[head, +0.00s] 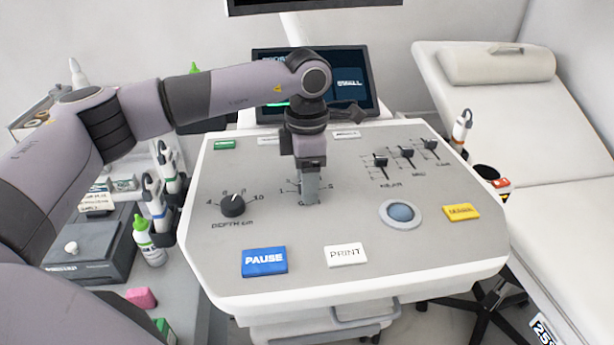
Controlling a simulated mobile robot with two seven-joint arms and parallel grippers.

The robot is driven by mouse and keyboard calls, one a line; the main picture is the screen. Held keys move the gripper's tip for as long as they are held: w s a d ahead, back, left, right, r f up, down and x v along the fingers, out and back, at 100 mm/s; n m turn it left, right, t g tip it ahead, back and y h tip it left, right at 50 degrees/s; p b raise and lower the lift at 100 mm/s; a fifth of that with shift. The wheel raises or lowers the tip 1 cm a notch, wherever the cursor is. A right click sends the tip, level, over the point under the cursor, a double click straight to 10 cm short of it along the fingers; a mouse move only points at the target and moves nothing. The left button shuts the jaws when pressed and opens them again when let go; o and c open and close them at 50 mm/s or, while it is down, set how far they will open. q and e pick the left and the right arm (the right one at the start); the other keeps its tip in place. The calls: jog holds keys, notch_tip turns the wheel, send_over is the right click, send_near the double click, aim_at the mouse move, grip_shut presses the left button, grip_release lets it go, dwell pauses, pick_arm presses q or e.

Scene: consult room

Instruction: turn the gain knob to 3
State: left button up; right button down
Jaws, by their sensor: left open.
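My left gripper (309,196) points down over the middle of the grey console panel (350,222). Its jaws are open and sit over a dial with the marks 1 and 5 showing at its sides. The knob of that dial is hidden behind the gripper, so its setting and whether the jaws touch it cannot be told. To the left is a black knob (233,205) labelled DEPTH cm, with marks such as 4, 6, 8 and 10. My right gripper is not in view.
A blue PAUSE button (264,261) and a white PRINT button (345,255) are at the front. A trackball (401,213), yellow button (461,212) and black sliders (407,154) are to the right. A screen (350,84) stands behind. Bottles (148,241) stand left, a couch (540,130) right.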

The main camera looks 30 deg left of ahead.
pick_arm(q)
jog(key=c, duration=1)
jog(key=shift+c, duration=0.2)
jog(key=shift+m, duration=0.3)
jog(key=m, duration=0.2)
jog(key=shift+m, duration=0.4)
jog(key=m, duration=0.4)
jog(key=shift+m, duration=0.3)
jog(key=m, duration=0.4)
jog(key=shift+m, duration=1.8)
